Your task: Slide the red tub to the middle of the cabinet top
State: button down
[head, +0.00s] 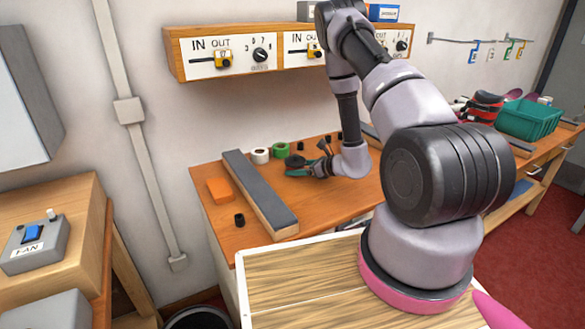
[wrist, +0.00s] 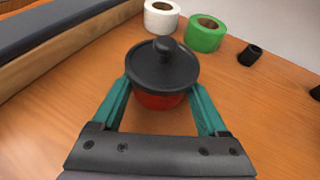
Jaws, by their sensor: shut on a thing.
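The red tub (wrist: 160,101) has a black knobbed lid (wrist: 162,66) and stands upright on the orange wooden cabinet top (wrist: 60,130). In the wrist view my gripper (wrist: 160,92) has a teal finger on each side of the tub, shut on its red body below the lid. In the head view the dark lid (head: 295,160) shows at the fingers of my gripper (head: 297,170), and the red body is mostly hidden. The cabinet top (head: 325,205) shows bare wood in front of my gripper.
A long grey-topped bar (head: 260,190) lies left of the tub. An orange block (head: 219,190) and a small black cylinder (head: 239,220) are beyond it. A white roll (head: 260,155) and a green roll (head: 280,149) stand behind the tub, with small black pieces (wrist: 250,55) to their right.

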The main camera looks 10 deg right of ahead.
jog(key=shift+s+d+f, duration=0.1)
jog(key=shift+s+d, duration=1.55)
jog(key=shift+d, duration=0.95)
jog(key=shift+s+d+f, duration=0.1)
jog(key=shift+s+d, duration=1.6)
jog(key=shift+d, duration=0.95)
jog(key=shift+s+d, duration=1.65)
jog(key=shift+d, duration=0.95)
jog(key=shift+d, duration=0.1)
jog(key=shift+c, duration=0.4)
grip_release()
jog(key=shift+o, duration=0.4)
